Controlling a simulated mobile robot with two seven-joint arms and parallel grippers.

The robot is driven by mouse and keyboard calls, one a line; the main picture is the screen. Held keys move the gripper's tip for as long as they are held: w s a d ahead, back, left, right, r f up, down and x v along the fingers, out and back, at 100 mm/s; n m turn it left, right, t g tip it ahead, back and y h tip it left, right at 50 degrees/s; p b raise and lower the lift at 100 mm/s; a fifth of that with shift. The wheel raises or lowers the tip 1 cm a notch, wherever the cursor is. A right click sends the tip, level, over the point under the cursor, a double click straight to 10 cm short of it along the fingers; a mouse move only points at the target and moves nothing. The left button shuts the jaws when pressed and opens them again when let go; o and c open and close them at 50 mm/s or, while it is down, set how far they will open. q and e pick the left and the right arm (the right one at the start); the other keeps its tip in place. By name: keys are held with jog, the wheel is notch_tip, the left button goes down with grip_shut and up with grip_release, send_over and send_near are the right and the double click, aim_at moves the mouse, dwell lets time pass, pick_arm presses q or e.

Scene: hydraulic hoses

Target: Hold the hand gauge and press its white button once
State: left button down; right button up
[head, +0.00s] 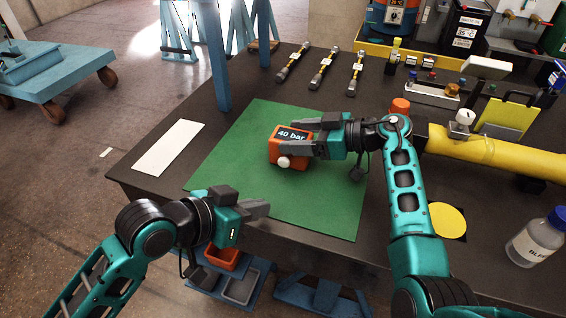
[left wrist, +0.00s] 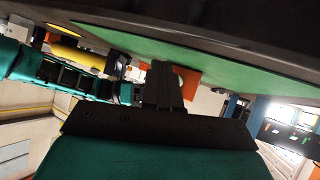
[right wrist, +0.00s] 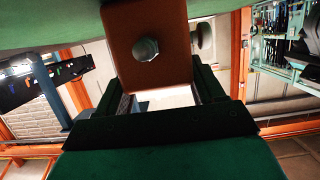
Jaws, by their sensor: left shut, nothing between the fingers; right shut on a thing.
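The hand gauge (head: 276,150) is an orange box with a dark display reading "40 bar". It is over the green mat (head: 325,212). Its white button (head: 283,162) is a round knob on the side facing me. My right gripper (head: 305,137) is shut on the gauge from the right. In the right wrist view the gauge body (right wrist: 165,25) sits between the fingers, with a round metallic fitting on its near face. My left gripper (head: 262,209) is shut and empty, low over the mat's front edge, apart from the gauge. In the left wrist view its closed fingers (left wrist: 163,85) partly cover the gauge.
Several dark hoses (head: 323,68) lie at the back of the table. A white sheet (head: 168,147) lies left of the mat. A yellow pipe (head: 490,157), a yellow disc (head: 447,220) and a bottle (head: 537,240) stand to the right. A blue post (head: 211,60) rises at the back left.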

aim_at(284, 163)
pick_arm(q)
jog(key=m, duration=0.2)
jog(key=shift+s+f+m+g, duration=0.1)
jog(key=shift+s+m+g, duration=0.2)
jog(key=shift+g, duration=0.1)
jog(key=shift+w, duration=0.15)
jog(key=shift+w+d, duration=0.4)
jog(key=shift+w, duration=0.95)
jog(key=shift+w+d, duration=0.45)
jog(key=shift+w, duration=0.95)
jog(key=shift+w+d, duration=0.4)
jog(key=shift+w, duration=0.95)
jog(key=shift+w, duration=0.1)
jog(key=shift+w+d, duration=0.1)
jog(key=shift+w, duration=0.2)
jog(key=shift+w+d, duration=0.2)
jog(key=shift+w, duration=0.35)
jog(key=shift+s, duration=0.1)
jog(key=shift+s+a, duration=0.35)
jog(key=shift+s, duration=0.5)
